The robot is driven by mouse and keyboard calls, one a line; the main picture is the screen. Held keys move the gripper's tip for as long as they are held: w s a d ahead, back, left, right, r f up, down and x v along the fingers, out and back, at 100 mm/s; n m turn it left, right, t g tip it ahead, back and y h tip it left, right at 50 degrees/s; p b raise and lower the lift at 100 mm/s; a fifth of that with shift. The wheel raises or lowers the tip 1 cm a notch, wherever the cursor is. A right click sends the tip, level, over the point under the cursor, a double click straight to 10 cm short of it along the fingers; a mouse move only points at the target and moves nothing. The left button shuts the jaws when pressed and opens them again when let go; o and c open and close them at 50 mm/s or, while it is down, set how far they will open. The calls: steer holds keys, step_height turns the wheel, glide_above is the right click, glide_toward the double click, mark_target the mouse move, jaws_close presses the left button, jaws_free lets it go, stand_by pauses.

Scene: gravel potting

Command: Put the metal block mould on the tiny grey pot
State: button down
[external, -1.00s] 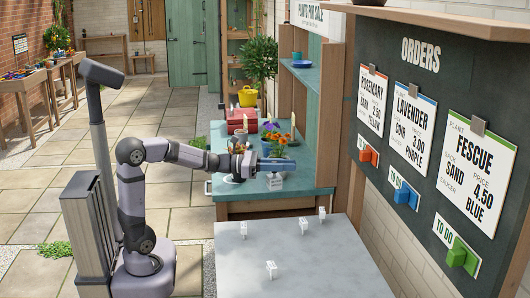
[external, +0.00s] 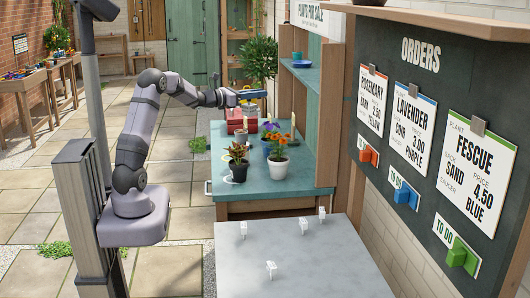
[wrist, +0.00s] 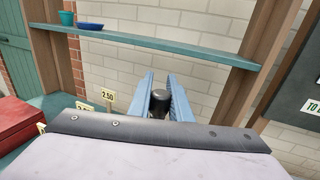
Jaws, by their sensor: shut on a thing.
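My gripper (external: 262,95) is raised over the far end of the green bench. In the wrist view its two blue fingers (wrist: 162,98) are shut on a dark, round-topped thing (wrist: 158,103). Most of that thing is hidden behind the wrist housing, so I cannot tell whether it is the metal block mould. I cannot pick out the tiny grey pot in either view.
The green bench (external: 225,196) holds a red box (external: 236,121), a white pot (external: 278,167) with orange flowers and other potted plants. A wall shelf (wrist: 170,46) carries a blue saucer (wrist: 90,26) and a green cup (wrist: 66,18). The marble table (external: 330,260) is mostly clear.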

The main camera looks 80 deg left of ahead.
steer(key=s+a+r+y+p, duration=0.1)
steer(key=s+a+r+p, duration=0.15)
steer(key=a, duration=0.25)
step_height(320, 180, down, 10)
steer(key=p, duration=0.2)
steer(key=shift+s+f+n+g, duration=0.25)
steer(key=shift+s+n+g, duration=0.05)
steer(key=shift+n, duration=0.1)
stand_by(0.4)
steer(key=shift+f, duration=0.15)
steer(key=c, duration=2)
jaws_free()
steer(key=shift+f, duration=0.1)
steer(key=shift+c, duration=0.2)
steer(key=o, duration=0.4)
